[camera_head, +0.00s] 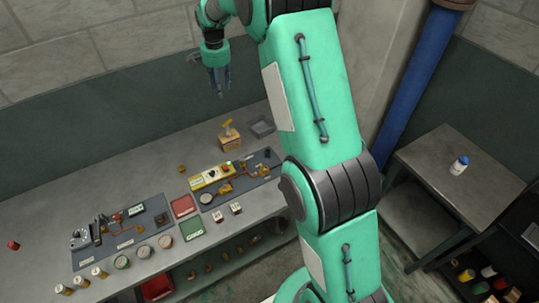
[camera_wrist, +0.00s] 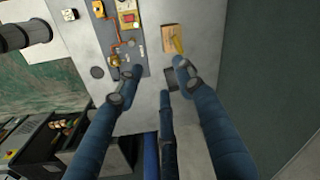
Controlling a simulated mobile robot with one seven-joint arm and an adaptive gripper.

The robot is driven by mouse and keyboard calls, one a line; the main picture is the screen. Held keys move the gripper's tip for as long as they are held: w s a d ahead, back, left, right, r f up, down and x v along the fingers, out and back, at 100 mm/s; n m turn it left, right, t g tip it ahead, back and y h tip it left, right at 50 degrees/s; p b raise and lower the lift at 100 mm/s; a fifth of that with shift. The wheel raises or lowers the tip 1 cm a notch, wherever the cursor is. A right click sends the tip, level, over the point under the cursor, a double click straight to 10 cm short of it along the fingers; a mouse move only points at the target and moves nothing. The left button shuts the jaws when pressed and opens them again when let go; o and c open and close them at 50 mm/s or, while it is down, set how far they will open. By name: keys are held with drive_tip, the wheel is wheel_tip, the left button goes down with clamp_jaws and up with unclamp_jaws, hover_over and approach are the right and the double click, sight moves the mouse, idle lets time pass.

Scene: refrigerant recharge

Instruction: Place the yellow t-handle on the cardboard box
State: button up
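The cardboard box (camera_head: 231,145) stands at the back of the bench, and the yellow t-handle (camera_head: 228,128) is on top of it. In the wrist view the box (camera_wrist: 168,36) shows from above with the yellow t-handle (camera_wrist: 177,45) over its lower right part. My gripper (camera_head: 221,94) hangs above and behind the box, pointing down, clear of it. In the wrist view its blue fingers (camera_wrist: 157,75) are spread apart with nothing held between them. The right fingertip appears just below the box in that picture.
A small grey tray (camera_head: 262,128) is right of the box. A dark panel with a yellow unit (camera_head: 210,177) and fittings lies in front. Red (camera_head: 183,206) and green (camera_head: 192,229) trays sit further left. A side table (camera_head: 455,165) holds a white bottle with a blue cap (camera_head: 459,165).

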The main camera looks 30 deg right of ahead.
drive_tip(key=s+a+r+n+t, duration=0.1)
drive_tip(key=s+a+r+n, duration=0.2)
drive_tip(key=s+r, duration=0.75)
drive_tip(key=s+a+r+n+t, duration=0.1)
drive_tip(key=s+a+r+n, duration=0.1)
drive_tip(key=s+r, duration=0.9)
drive_tip(key=s+a+f+n+t, duration=0.1)
drive_tip(key=s+f+n, duration=0.1)
drive_tip(key=s, duration=1.3)
drive_tip(key=s+a+f+n+t, duration=0.1)
drive_tip(key=s+a+f+n, duration=0.1)
drive_tip(key=s, duration=1.4)
drive_tip(key=shift+f+n, duration=0.35)
drive_tip(key=shift+n, duration=0.55)
drive_tip(key=shift+a, duration=0.1)
wheel_tip(320, 180, down, 15)
drive_tip(key=b, duration=1.5)
drive_tip(key=shift+f, duration=0.15)
